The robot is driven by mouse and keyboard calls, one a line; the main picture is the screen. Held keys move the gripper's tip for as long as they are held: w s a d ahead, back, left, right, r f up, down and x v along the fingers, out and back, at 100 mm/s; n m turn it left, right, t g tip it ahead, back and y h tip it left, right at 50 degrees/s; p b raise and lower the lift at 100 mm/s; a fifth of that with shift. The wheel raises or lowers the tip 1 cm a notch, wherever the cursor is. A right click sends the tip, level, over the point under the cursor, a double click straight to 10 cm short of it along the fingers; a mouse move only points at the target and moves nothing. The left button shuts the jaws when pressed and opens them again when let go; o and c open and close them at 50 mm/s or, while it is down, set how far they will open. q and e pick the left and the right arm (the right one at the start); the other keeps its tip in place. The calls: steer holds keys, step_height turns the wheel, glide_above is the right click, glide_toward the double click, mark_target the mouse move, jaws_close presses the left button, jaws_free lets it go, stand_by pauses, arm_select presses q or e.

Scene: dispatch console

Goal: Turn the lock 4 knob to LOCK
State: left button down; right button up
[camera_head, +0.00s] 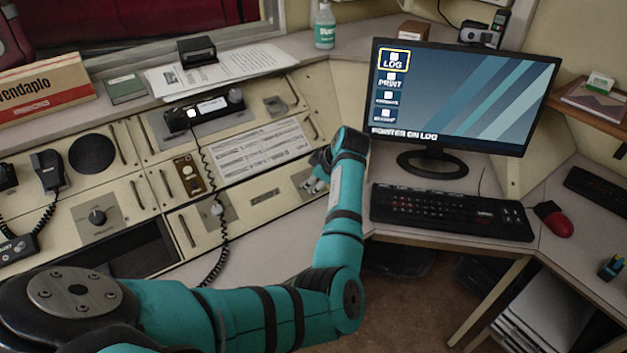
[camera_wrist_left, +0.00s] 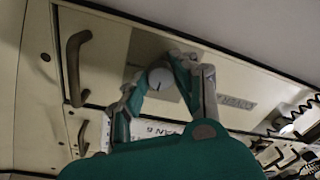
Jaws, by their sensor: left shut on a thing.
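My left gripper (camera_head: 316,182) is at a small plate (camera_head: 300,178) at the right end of the console's sloped front, and my own wrist hides much of it in the head view. In the left wrist view the gripper (camera_wrist_left: 163,80) is shut on a round grey knob (camera_wrist_left: 159,77), with one finger on each side. A dark line shows on the knob's face. I cannot tell the knob's exact setting. My right gripper is in neither view.
A coiled handset cord (camera_head: 210,180) hangs down the front. Curved pull handles (camera_wrist_left: 74,65) stand near the knob. A monitor (camera_head: 460,95) and keyboard (camera_head: 450,212) are at right.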

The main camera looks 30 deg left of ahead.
arm_select(q)
steer(key=c, duration=1)
jaws_free()
steer(key=shift+c, duration=0.2)
step_height(320, 180, up, 10)
steer(key=shift+f, duration=0.1)
